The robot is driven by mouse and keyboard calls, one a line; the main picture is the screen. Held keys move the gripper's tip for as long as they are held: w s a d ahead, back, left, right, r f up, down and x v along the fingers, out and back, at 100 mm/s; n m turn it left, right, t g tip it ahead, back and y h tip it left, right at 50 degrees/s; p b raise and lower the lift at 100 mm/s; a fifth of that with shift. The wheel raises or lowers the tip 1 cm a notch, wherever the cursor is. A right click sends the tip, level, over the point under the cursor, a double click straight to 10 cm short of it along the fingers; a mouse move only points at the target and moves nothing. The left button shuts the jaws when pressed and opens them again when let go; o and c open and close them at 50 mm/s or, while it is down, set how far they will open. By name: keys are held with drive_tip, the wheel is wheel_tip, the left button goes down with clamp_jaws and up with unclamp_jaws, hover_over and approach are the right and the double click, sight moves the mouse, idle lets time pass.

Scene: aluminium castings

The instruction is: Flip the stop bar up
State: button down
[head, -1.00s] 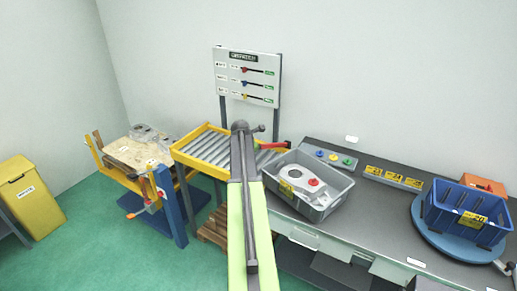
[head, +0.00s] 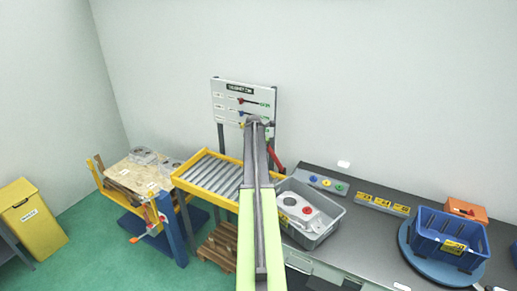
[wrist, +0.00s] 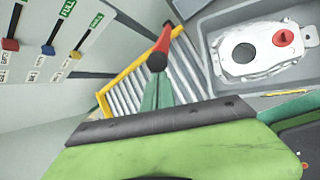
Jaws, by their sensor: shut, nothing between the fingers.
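The red stop bar (head: 275,159) is at the right end of the roller conveyor (head: 213,172), beside the grey bin. In the head view it slants steeply, with its upper end at the left, close to my arm. In the wrist view the red bar (wrist: 163,42) stretches away from a dark, round near end just past my fingertips. My gripper (head: 257,123) is mostly hidden behind my arm in the head view. In the wrist view my gripper (wrist: 156,90) is shut and empty, close to the bar; I cannot tell whether they touch.
A grey bin (head: 322,233) with a casting (head: 298,206) stands right of the conveyor on the bench. A sign board (head: 262,96) with coloured levers stands behind. A blue crate (head: 448,236) sits on a round turntable at the right. A yellow bin (head: 32,222) stands far left.

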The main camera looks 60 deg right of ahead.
idle(0.4)
drive_tip(key=s+a+r+p, duration=0.1)
drive_tip(key=s+a, duration=0.1)
drive_tip(key=a, duration=0.4)
drive_tip(key=s+a+r+p, duration=0.1)
drive_tip(key=s+a, duration=0.1)
drive_tip(key=a, duration=0.5)
drive_tip(key=shift+s+r, duration=0.2)
drive_tip(key=shift+r, duration=0.05)
